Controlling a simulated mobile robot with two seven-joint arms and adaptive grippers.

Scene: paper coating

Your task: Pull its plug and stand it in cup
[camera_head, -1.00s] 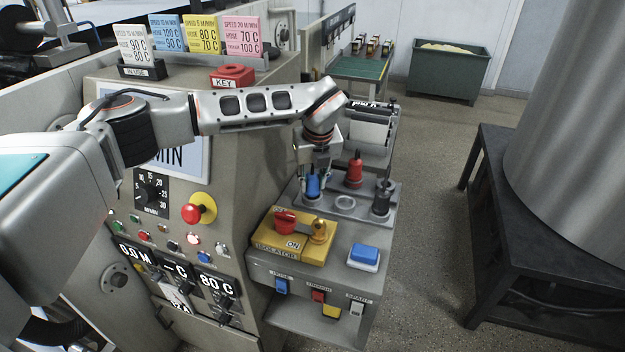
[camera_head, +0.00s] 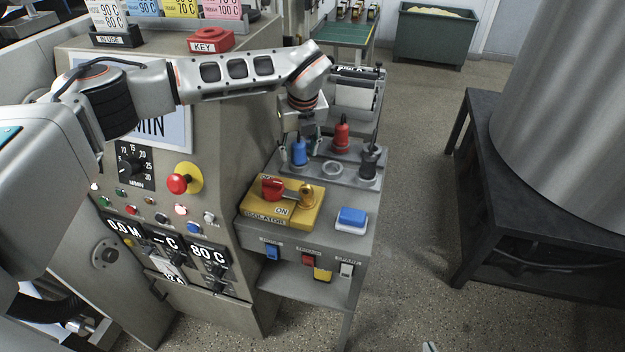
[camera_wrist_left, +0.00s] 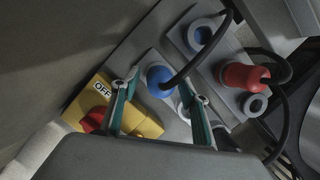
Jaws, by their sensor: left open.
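The blue plug (camera_head: 299,154) stands upright on the grey plug panel (camera_head: 311,172), behind the yellow isolator box. My left gripper (camera_head: 300,142) is above it, pointing down. In the left wrist view the blue plug (camera_wrist_left: 160,80) with its dark cable shows between the two spread fingers of my left gripper (camera_wrist_left: 160,92). I see no clear contact. A red plug (camera_head: 341,136) and a black plug (camera_head: 368,163) stand on the same panel. A small grey tip, likely my right gripper (camera_head: 430,347), shows at the bottom edge.
Dark cables run past the red plug (camera_wrist_left: 243,76). A dark stand (camera_head: 482,190) is at the right, with open floor between.

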